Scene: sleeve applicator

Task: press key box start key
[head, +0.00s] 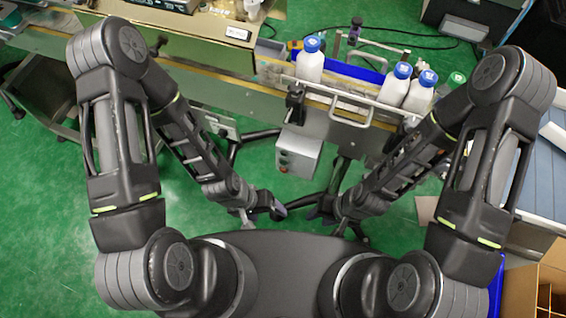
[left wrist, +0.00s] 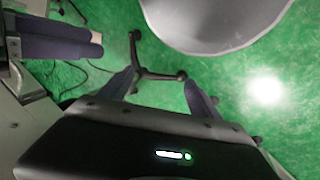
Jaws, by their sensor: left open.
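The key box (head: 299,153) is a light grey box hanging below the front of the machine in the head view. Small buttons show on its left face, but I cannot tell which is the start key. My left gripper (head: 268,213) is below and to the left of the box in the picture, apart from it. In the left wrist view its two fingers (left wrist: 160,92) are spread with nothing between them. My right gripper (head: 320,212) is below and to the right of the box. It is too small to tell whether it is open.
White bottles with blue caps (head: 310,62) stand on the machine behind a metal rail (head: 345,96). A black wheeled stand (left wrist: 150,72) is on the green floor. The floor left of the box is partly clear.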

